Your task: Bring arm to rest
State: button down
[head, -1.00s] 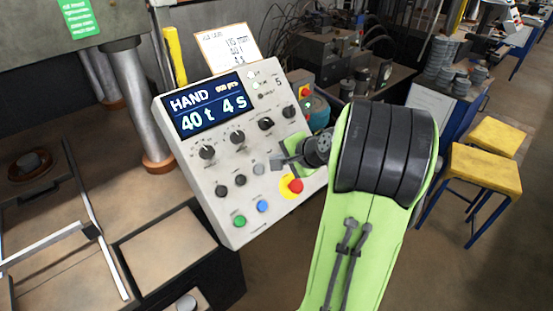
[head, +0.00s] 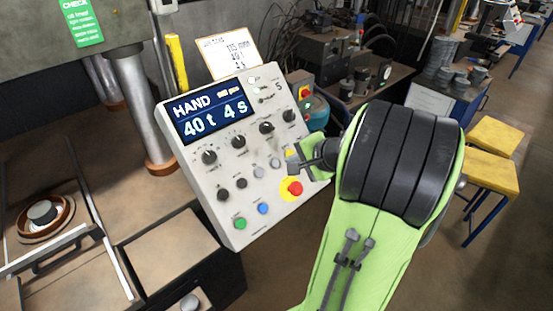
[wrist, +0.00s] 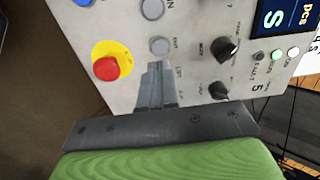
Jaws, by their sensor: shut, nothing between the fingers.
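My green and black arm (head: 395,160) reaches up from the bottom on the right side of the head view. My gripper (head: 293,161) is at its end, in front of the lower right part of the control panel (head: 185,155). In the wrist view my gripper (wrist: 157,70) has its fingers together and empty, over the panel face beside the red stop button (wrist: 106,68). I cannot tell whether the fingertips touch the panel. The panel's screen (head: 208,110) reads HAND, 40 t, 4 s.
A press with a steel column (head: 142,110) stands left of the panel. A tray with a round part (head: 42,212) lies at lower left. A cluttered bench (head: 350,75) is behind. Yellow stools (head: 487,172) stand at right, with open floor near them.

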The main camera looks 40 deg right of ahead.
jog(key=shift+v, duration=0.9)
jog(key=s+a+n+g+b, duration=0.25)
jog(key=a+n, duration=0.85)
jog(key=a, duration=0.7)
jog(key=s+a+n+g, duration=0.1)
jog(key=s+a+n, duration=0.1)
jog(key=s, duration=0.3)
jog(key=s+a+n+g+b, duration=0.1)
jog(key=s+a+n, duration=0.2)
jog(key=s+n, duration=0.1)
jog(key=shift+s+f+n, duration=0.3)
jog(key=shift+s+f, duration=0.15)
jog(key=shift+s, duration=0.4)
